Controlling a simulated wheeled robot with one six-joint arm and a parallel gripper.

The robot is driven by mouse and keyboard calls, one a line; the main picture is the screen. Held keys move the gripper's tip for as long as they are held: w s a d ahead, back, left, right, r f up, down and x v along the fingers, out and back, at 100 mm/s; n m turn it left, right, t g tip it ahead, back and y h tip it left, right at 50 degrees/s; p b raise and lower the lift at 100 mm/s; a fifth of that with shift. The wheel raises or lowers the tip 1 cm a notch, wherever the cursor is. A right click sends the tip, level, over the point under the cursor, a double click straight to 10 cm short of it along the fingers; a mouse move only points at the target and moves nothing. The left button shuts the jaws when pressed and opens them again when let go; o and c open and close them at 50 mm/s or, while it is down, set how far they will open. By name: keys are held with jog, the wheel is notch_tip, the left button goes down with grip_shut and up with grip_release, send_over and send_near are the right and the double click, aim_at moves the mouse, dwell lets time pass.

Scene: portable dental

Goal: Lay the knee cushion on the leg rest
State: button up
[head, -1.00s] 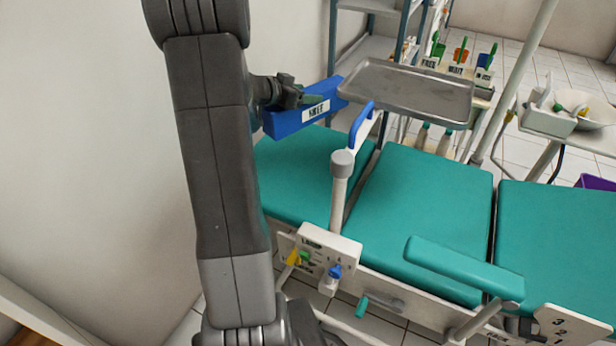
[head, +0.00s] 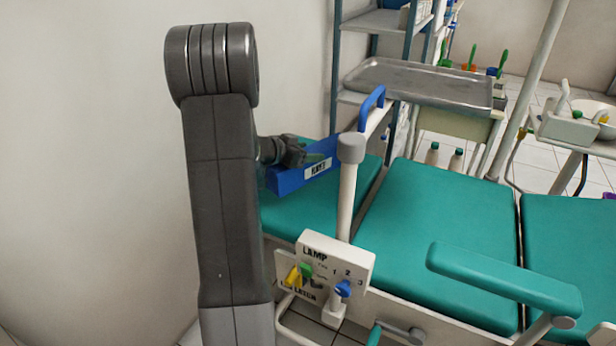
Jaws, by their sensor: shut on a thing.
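The knee cushion is a long blue block (head: 289,182) with a white lettered label, in the head view left of centre. My gripper (head: 304,158) is shut on it at its upper side, and my arm comes in from the left. The cushion is over the far left teal section of the chair, which looks to be the leg rest (head: 367,181). I cannot tell whether the cushion touches the pad. The cushion's right end is partly behind a white post, and my arm hides the left end of the pad.
A lamp control panel (head: 333,264) is at the near side. The teal seat (head: 440,235) and armrest (head: 500,278) lie to the right.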

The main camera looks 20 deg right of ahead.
aim_at(270, 171)
jog(key=shift+f+b, duration=0.5)
jog(key=shift+f, duration=2.5)
jog(key=shift+f+b, duration=0.15)
jog(key=shift+b, duration=0.15)
jog(key=o, duration=1.1)
jog(key=shift+r+p, duration=0.25)
jog(key=shift+p, duration=0.15)
jog(key=v, duration=0.6)
jog(key=p+v, duration=0.1)
jog(key=v, duration=0.5)
jog(key=shift+a+f, duration=0.1)
jog(key=shift+f, duration=0.1)
